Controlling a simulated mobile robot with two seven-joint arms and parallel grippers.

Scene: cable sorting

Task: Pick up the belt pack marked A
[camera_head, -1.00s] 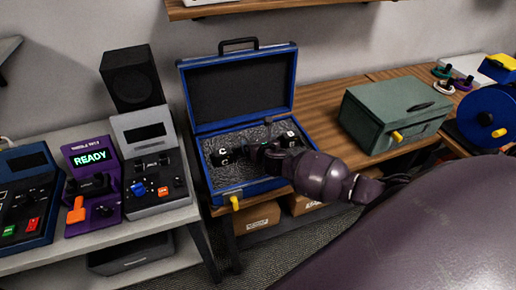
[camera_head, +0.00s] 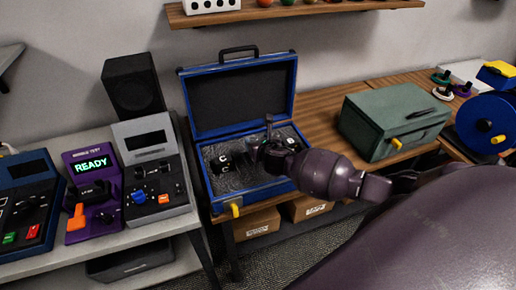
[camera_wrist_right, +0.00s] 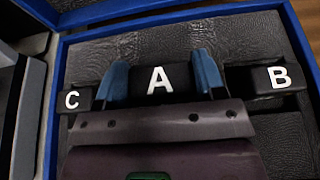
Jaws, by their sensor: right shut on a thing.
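The black belt pack marked A (camera_wrist_right: 160,80) sits between the two blue fingers of my right gripper (camera_wrist_right: 162,78) in the right wrist view. The gripper is shut on it. Whether the pack is clear of the case lining cannot be told. The pack marked C (camera_wrist_right: 72,99) is to its left and the pack marked B (camera_wrist_right: 278,78) to its right, both on the grey foam. In the head view my right gripper (camera_head: 270,148) is over the open blue case (camera_head: 238,198), and it hides most of pack A. My left gripper is not in view.
The case lid (camera_head: 240,97) stands open at the back. A green metal box (camera_head: 393,120) is to the right on the wooden bench. A purple tester reading READY (camera_head: 92,190) and a grey console (camera_head: 152,165) are on the left table. A shelf (camera_head: 295,12) hangs above.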

